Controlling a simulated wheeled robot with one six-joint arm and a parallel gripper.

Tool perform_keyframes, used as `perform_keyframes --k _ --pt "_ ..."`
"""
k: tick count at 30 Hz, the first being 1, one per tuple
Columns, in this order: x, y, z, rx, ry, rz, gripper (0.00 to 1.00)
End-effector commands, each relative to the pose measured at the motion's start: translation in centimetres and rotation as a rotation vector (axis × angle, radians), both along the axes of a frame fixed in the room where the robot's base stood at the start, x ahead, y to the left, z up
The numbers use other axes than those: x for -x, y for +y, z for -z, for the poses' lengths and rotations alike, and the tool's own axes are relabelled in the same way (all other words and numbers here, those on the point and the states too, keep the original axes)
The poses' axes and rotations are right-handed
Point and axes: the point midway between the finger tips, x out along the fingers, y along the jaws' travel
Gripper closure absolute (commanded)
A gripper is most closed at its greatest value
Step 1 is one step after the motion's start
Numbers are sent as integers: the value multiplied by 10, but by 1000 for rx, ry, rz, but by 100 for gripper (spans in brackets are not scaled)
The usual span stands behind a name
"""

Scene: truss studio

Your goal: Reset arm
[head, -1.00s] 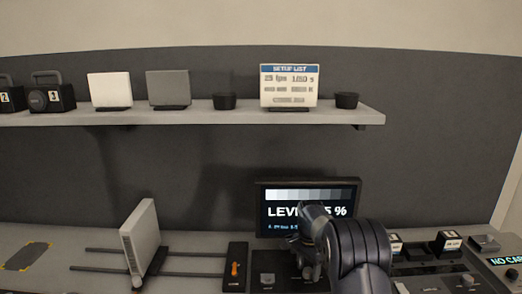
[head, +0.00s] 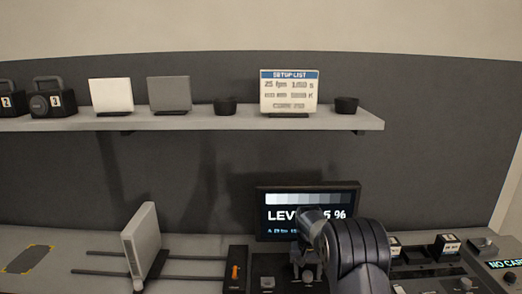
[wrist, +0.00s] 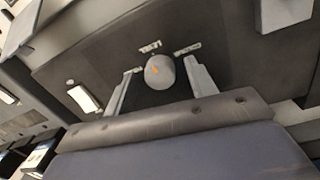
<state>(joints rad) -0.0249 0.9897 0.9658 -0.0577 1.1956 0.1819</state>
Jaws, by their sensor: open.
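My gripper (wrist: 160,70) is open, its two pale fingers apart in the wrist view. In the head view my gripper (head: 308,268) points down over the console in front of the monitor (head: 343,197). My arm hides part of the monitor's "LEVEL" line and part of the console.
An orange-handled slider box (head: 235,268) stands left of my gripper. Farther left, a white panel (head: 142,240) stands upright near two dark rails (head: 105,272). Labelled black blocks (head: 447,244) stand right of my arm. A shelf (head: 200,122) runs above.

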Motion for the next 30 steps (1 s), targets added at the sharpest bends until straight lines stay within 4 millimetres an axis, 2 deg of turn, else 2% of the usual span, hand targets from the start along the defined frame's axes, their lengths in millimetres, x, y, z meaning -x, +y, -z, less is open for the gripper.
perform_keyframes --k 12,24,30 --pt "1 0 -2 0 2 -337 47" --pt "0 4 -75 0 -4 -333 47" --pt "1 5 -94 0 -2 -333 47"
